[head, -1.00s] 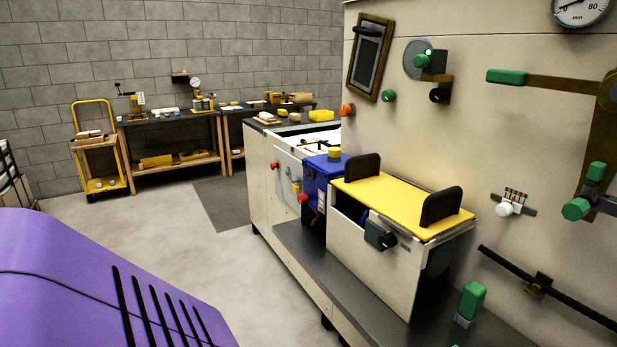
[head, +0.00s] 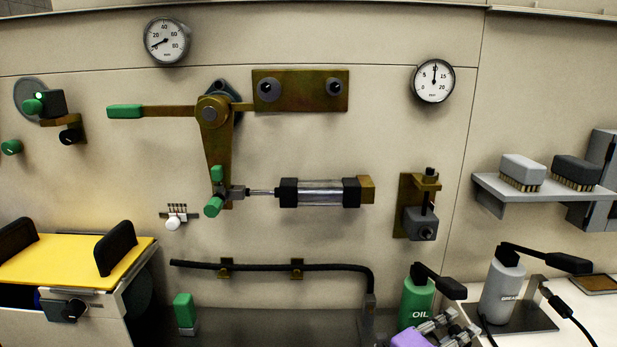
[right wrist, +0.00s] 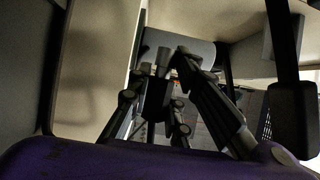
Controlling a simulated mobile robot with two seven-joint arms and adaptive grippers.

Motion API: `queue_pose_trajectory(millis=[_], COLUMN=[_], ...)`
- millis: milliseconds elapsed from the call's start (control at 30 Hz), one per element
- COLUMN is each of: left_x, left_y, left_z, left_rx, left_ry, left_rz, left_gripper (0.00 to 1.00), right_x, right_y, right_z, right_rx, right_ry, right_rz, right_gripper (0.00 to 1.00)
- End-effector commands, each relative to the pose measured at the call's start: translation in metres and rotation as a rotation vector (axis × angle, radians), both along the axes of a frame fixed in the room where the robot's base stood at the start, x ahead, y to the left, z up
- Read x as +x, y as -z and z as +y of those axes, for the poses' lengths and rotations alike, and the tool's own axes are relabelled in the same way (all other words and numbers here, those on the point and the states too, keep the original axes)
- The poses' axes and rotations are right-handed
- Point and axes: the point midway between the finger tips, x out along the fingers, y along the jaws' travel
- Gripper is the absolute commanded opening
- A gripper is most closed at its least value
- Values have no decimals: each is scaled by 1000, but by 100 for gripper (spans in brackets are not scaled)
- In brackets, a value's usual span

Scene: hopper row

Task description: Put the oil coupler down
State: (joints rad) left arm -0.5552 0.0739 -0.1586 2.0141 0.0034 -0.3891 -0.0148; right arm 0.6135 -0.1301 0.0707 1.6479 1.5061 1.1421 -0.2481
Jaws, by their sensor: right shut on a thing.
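My right gripper (head: 446,328) is at the bottom of the head view, in front of and just right of the green bottle marked OIL (head: 416,302). Its fingers (right wrist: 172,100) fill the middle of the right wrist view and are shut on a small dark thing (right wrist: 155,99) between them. I take this for the oil coupler, but its shape is mostly hidden by the fingers. In the head view the held thing cannot be made out. My left gripper is not in view.
A grey bottle (head: 503,287) with a black lever stands on a dark plate at the right, with a black hose nearby. A black pipe (head: 320,268) runs along the wall. A shelf (head: 540,192) with two brushes is above. A green-topped knob (head: 184,310) stands at lower left.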

Motion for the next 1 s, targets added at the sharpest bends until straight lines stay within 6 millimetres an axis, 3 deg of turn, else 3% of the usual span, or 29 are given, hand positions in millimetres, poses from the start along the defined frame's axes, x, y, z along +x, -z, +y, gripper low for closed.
queue_pose_trajectory(millis=[33, 167, 267, 400, 600, 700, 833, 1000], left_x=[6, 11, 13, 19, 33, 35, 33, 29], left_y=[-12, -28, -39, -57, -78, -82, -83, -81], left_z=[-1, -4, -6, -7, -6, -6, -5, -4], left_rx=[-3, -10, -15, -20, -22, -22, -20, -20], left_ry=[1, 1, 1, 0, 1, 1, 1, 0], left_rz=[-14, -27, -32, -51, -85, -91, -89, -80], left_gripper=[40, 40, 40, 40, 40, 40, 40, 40], right_x=[-9, -30, -50, -88, -151, -173, -188, -191], right_y=[-23, -53, -73, -96, -116, -120, -123, -122], right_z=[-11, -13, 1, 38, 97, 116, 129, 132], right_rx=[-9, -11, -13, -11, -5, 0, 1, 4], right_ry=[-51, -225, -378, -614, -897, -980, -1034, -1045], right_rz=[-12, -10, -8, -6, -3, -3, -2, 0], right_gripper=[0, 0, 0, 0, 0, 0, 0, 0])
